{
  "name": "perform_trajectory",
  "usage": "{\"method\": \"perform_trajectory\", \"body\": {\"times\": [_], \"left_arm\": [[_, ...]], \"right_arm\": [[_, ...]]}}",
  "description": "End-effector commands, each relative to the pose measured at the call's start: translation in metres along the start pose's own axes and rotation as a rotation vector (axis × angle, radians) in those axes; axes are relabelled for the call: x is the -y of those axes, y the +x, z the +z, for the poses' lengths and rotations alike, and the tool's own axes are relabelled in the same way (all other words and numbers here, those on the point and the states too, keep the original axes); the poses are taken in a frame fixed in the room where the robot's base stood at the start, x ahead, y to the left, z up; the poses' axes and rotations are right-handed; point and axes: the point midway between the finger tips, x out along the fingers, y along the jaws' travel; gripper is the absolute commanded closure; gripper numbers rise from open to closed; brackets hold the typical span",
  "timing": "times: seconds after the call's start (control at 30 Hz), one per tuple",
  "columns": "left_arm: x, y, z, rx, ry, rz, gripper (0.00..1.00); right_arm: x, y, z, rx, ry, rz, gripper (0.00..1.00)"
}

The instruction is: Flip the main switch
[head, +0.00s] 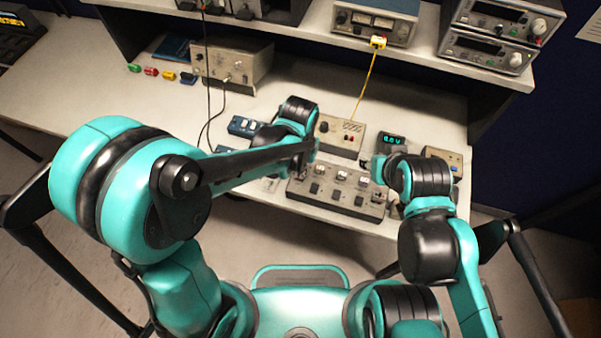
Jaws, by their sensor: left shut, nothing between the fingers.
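A grey control box (330,204) with a row of several switches lies near the front edge of the bench. I cannot tell which switch is the main one. My left arm reaches in over the box's left end, and my left gripper (312,150) is shut and empty by the box's back edge; the arm partly covers it. I cannot tell if it touches anything. My right arm is folded at the box's right end, covering part of it, and its gripper is hidden.
A beige box (341,135) with a yellow cable stands behind the control box, beside a small display (391,142) with green digits. A blue switch box (243,126) is to the left. A beige instrument (232,64) stands at the back.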

Motion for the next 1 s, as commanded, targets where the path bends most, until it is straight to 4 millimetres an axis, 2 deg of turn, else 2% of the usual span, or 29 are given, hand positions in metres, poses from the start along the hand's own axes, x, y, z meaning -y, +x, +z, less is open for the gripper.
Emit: {"method": "perform_trajectory", "body": {"times": [0.67, 1.0], "left_arm": [[0.000, 0.008, 0.000, 0.000, 0.000, 0.000, 1.00], [0.000, -0.016, 0.000, 0.000, 0.000, 0.000, 1.00]], "right_arm": [[0.000, 0.006, 0.004, 0.000, 0.000, 0.000, 0.60], [0.000, -0.009, -0.007, 0.000, 0.000, 0.000, 0.60]]}}
